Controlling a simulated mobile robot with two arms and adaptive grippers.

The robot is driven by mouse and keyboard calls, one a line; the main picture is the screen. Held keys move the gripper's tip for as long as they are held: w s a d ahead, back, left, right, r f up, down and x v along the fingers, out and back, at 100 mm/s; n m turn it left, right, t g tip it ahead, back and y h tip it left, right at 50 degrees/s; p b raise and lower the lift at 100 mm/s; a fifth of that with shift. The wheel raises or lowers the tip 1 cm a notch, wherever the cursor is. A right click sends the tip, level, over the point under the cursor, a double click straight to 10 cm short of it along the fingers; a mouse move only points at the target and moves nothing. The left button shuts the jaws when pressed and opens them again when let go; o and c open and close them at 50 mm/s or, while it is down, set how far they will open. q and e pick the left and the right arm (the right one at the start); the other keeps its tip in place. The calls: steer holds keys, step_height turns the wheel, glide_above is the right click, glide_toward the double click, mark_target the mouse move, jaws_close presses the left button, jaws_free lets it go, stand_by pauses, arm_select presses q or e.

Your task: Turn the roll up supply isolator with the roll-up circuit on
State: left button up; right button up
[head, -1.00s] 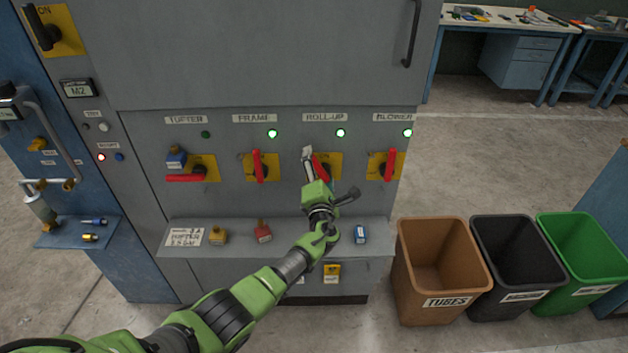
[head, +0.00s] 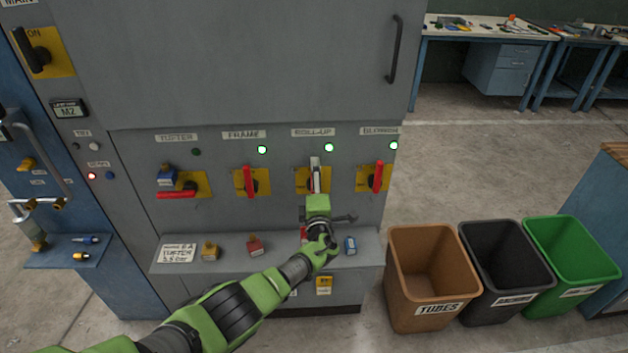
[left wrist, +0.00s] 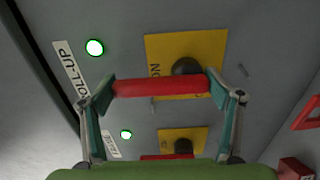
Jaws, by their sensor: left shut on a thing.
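The roll-up isolator has a yellow plate (head: 299,185) and a red handle standing upright, mostly covered by my gripper in the head view. In the left wrist view its red handle (left wrist: 160,87) lies between my left gripper's fingers, in front of a black hub (left wrist: 187,67) and the yellow plate (left wrist: 215,50). My left gripper (head: 315,172) is shut on this handle, and its fingers sit at the handle's two ends in the left wrist view (left wrist: 162,88). The green roll-up lamp (head: 329,147) is lit. My right gripper is not in view.
The frame handle (head: 248,181) and blower handle (head: 377,177) are upright with lit green lamps. The tufter handle (head: 177,195) is horizontal, its lamp dark, with a blue padlock (head: 166,177) above. A ledge (head: 225,262) below holds padlocks. Bins, including the brown bin (head: 430,265), stand at right.

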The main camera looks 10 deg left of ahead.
arm_select(q)
steer(key=o, duration=1.6)
steer(key=v, duration=1.2)
